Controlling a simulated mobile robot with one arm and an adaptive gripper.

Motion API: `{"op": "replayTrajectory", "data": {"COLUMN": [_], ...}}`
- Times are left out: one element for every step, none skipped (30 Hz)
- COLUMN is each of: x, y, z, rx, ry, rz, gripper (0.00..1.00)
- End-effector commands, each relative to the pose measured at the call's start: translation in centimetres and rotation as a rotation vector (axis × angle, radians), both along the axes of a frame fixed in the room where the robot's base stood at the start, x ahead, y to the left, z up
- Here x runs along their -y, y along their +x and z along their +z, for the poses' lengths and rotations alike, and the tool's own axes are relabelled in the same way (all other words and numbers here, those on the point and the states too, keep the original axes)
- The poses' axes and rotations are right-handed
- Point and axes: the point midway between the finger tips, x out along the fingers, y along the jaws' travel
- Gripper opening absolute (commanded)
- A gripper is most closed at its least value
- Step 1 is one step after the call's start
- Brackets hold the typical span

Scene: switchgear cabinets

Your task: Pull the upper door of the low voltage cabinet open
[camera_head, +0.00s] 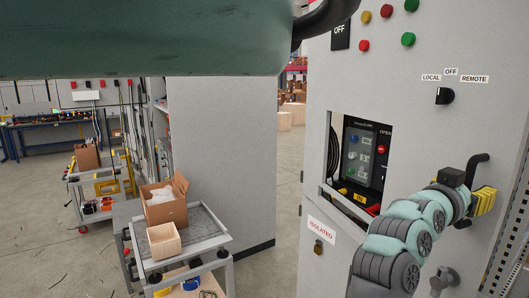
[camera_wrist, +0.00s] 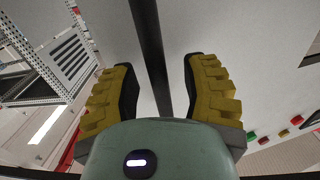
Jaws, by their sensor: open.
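The low voltage cabinet's grey upper door (camera_head: 440,125) fills the right of the head view and looks closed. It carries a black handle (camera_head: 478,162) near its right side. My gripper (camera_head: 484,201) is at this handle, with its yellow fingers close to the door face. In the wrist view, the black handle bar (camera_wrist: 149,45) runs between the two yellow fingers of my gripper (camera_wrist: 160,75). The fingers are open, with a visible gap on each side of the bar. The handle's lower part is partly hidden by my gripper in the head view.
A window (camera_head: 360,160) with a control unit is left of my arm. A lower panel has an ISOLATED label (camera_head: 323,229) and a lower handle (camera_head: 444,279). Floor between cart and cabinet is clear.

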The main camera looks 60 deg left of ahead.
Motion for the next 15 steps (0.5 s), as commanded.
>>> {"op": "replayTrajectory", "data": {"x": [0.09, 0.09, 0.08, 0.06, 0.06, 0.05, 0.05, 0.04, 0.03, 0.02, 0.02, 0.01, 0.0, 0.0, -0.01], "y": [0.07, 0.07, 0.06, 0.05, 0.04, 0.04, 0.04, 0.03, 0.02, 0.02, 0.01, 0.01, 0.0, 0.0, -0.01], "z": [-0.02, -0.03, -0.04, -0.03, -0.03, -0.03, -0.03, -0.02, -0.02, -0.02, -0.02, -0.02, -0.01, -0.01, -0.02], "rx": [-0.001, 0.0, 0.0, 0.0, 0.0, 0.0, 0.0, 0.0, 0.0, 0.0, 0.0, 0.0, 0.0, 0.0, 0.0], "ry": [0.0, 0.0, 0.0, 0.0, 0.0, 0.0, 0.0, 0.0, 0.0, 0.0, 0.0, 0.0, 0.0, 0.0, 0.0], "rz": [-0.002, -0.002, -0.002, -0.001, -0.001, -0.001, -0.001, -0.001, -0.001, 0.0, 0.0, 0.0, 0.0, 0.0, 0.0], "gripper": [0.45, 0.45, 0.45, 0.45, 0.45, 0.45, 0.5, 0.47, 0.42, 0.39, 0.36, 0.32, 0.29, 0.26, 0.22]}}
